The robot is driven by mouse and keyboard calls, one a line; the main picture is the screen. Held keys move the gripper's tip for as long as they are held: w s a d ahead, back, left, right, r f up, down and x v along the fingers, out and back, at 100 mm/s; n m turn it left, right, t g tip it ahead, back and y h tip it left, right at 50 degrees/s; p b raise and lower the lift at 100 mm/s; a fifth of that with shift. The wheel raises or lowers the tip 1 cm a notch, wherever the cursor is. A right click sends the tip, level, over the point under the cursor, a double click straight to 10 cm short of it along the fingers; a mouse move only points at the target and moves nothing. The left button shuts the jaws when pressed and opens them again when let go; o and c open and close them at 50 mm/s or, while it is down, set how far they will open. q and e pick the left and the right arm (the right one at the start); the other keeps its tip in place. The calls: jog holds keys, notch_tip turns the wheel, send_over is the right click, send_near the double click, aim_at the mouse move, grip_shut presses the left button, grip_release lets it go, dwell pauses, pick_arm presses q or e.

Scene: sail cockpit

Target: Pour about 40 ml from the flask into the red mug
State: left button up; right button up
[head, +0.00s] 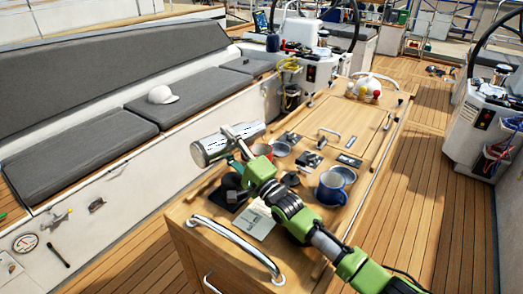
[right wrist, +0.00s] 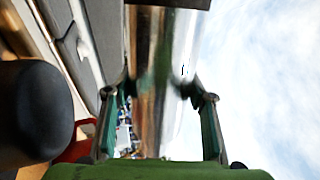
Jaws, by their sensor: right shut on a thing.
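The silver flask (head: 211,149) lies almost level in the air above the wooden table, its right end slightly higher in the head view. My right gripper (head: 238,139) is shut around its middle. The flask's shiny side fills the space between the fingers in the right wrist view (right wrist: 178,48). The red mug (head: 263,150) stands on the table below the flask's right end, partly hidden by my gripper. A red patch shows low left in the right wrist view. No stream of liquid shows, and the mug's inside is hidden. My left gripper is not in view.
A blue mug (head: 332,188) stands on a plate right of my right arm. Dark items and a paper sheet (head: 254,222) lie near the table's front. A bowl of coloured balls (head: 364,89) is at the far end. Metal fittings (head: 309,160) lie mid-table.

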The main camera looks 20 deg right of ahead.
jog(key=shift+a+r, duration=0.1)
jog(key=shift+a, duration=0.25)
jog(key=shift+s+a, duration=0.1)
jog(key=shift+s+a, duration=0.15)
jog(key=shift+a, duration=0.1)
dwell(0.7)
jog(key=n, duration=0.1)
jog(key=r+n+y, duration=0.1)
jog(key=n, duration=0.1)
jog(key=shift+a+r+g, duration=0.1)
jog(key=shift+r+g, duration=0.05)
jog(key=shift+g, duration=0.15)
jog(key=shift+f+n+y+b, duration=0.3)
jog(key=shift+f+n+b, duration=0.15)
jog(key=shift+n, duration=0.25)
jog(key=shift+r, duration=0.1)
jog(key=shift+d+n, duration=0.2)
jog(key=shift+n, duration=0.2)
jog(key=shift+d+n+g+y, duration=0.1)
jog(key=shift+n+g+y, duration=0.4)
jog(key=shift+n, duration=0.3)
